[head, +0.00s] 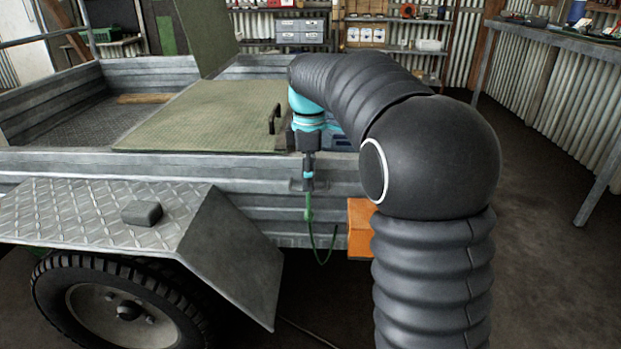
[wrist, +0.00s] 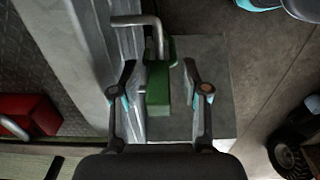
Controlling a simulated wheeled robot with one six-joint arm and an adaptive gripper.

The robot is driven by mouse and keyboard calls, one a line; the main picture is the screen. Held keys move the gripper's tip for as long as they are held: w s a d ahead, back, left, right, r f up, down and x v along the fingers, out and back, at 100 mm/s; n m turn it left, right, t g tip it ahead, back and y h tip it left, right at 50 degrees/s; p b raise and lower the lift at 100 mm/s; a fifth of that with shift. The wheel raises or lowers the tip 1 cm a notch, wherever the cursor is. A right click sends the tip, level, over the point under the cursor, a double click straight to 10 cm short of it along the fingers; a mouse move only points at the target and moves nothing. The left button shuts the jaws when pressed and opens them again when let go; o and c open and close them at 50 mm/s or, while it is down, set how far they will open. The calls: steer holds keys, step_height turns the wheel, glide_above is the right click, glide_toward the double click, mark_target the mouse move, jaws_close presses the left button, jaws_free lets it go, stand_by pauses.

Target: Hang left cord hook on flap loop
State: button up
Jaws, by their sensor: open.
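A green cord (head: 320,255) hangs in a slack curve against the trailer's side, below my gripper (head: 308,185). In the wrist view, a green block-shaped hook grip (wrist: 157,88) with a bent grey metal rod (wrist: 152,24) lies between the spread fingers of my gripper (wrist: 160,72). The fingers are open, with visible gaps on both sides of the green grip. A dark, handle-shaped loop (head: 274,120) stands on the right edge of the flat green flap (head: 205,110). I cannot tell whether it is the flap loop. The hook is too small to make out in the head view.
The trailer's side wall (head: 130,162) and tread-plate fender (head: 75,212) are left of my gripper. An orange box (head: 361,232) is close on the right, partly behind my arm. The wrist view shows a red object (wrist: 28,114) at left. Open floor (head: 545,265) lies at right.

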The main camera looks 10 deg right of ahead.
step_height(320, 180, up, 14)
steer(key=p, duration=0.2)
steer(key=shift+f+p, duration=0.15)
steer(key=shift+p, duration=0.25)
steer(key=shift+s+d, duration=0.1)
steer(key=s+d+f+m+t, duration=0.1)
steer(key=s+f+m+t, duration=0.2)
steer(key=s+m, duration=0.95)
steer(key=s+f+m+t, duration=0.1)
steer(key=s+f, duration=0.4)
steer(key=s, duration=0.3)
steer(key=s+d+f+m+t, duration=0.1)
steer(key=s+f, duration=0.5)
steer(key=s, duration=0.3)
steer(key=shift+s+f+t, duration=0.15)
steer(key=shift+f+t, duration=0.15)
steer(key=shift+d+m, duration=0.15)
steer(key=shift+m, duration=0.2)
